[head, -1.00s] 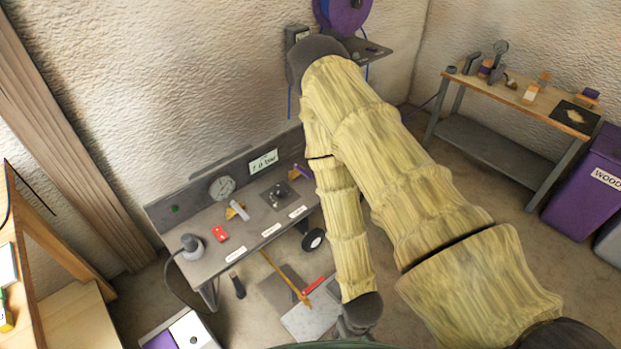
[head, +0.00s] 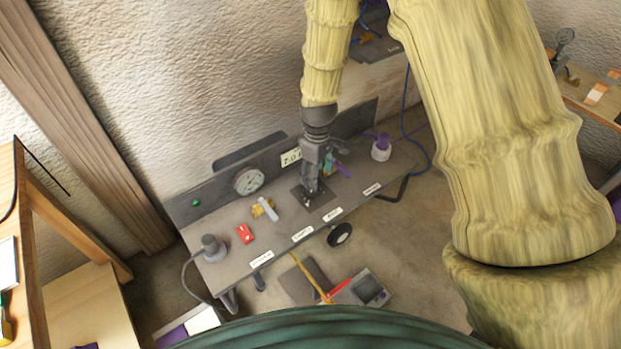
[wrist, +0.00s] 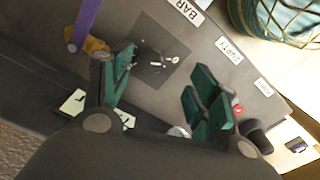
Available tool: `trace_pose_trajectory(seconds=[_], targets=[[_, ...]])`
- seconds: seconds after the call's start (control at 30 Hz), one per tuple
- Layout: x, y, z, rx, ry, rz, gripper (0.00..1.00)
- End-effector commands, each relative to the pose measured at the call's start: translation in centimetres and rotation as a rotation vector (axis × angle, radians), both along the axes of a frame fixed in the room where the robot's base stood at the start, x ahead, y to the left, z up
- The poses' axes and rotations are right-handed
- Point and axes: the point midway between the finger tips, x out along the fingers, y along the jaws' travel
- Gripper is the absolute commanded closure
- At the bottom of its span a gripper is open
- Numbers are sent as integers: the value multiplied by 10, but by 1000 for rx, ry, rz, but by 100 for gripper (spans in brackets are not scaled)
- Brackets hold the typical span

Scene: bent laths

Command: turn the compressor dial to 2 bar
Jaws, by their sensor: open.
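The bench (head: 230,225) carries a dark square plate (head: 325,192) with small pale marks, also in the wrist view (wrist: 180,75). I take this to be the dial's place; its pointer setting is too small to read. A round pressure gauge (head: 249,181) stands at the back, its needle unreadable. A white sign (head: 291,157), partly hidden by my gripper, begins with 7. My gripper (head: 310,192) points down over the plate. In the wrist view its teal fingers (wrist: 160,88) are apart, with nothing held between them.
A red block (head: 245,233), a white cylinder on a yellow piece (head: 266,209) and a grey knobbed device (head: 213,247) stand left on the bench. A purple-handled thing (head: 342,169) is close to my gripper. White labels (head: 302,234) line the front edge.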

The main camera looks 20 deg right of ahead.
Motion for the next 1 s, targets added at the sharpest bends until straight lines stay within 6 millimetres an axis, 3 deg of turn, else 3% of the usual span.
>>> trace_pose_trajectory(seconds=[0.1,0.27,1.0], targets=[[12,2,17,2,-1,33,40],[14,1,18,4,3,43,40],[14,2,-70,4,2,42,40]])
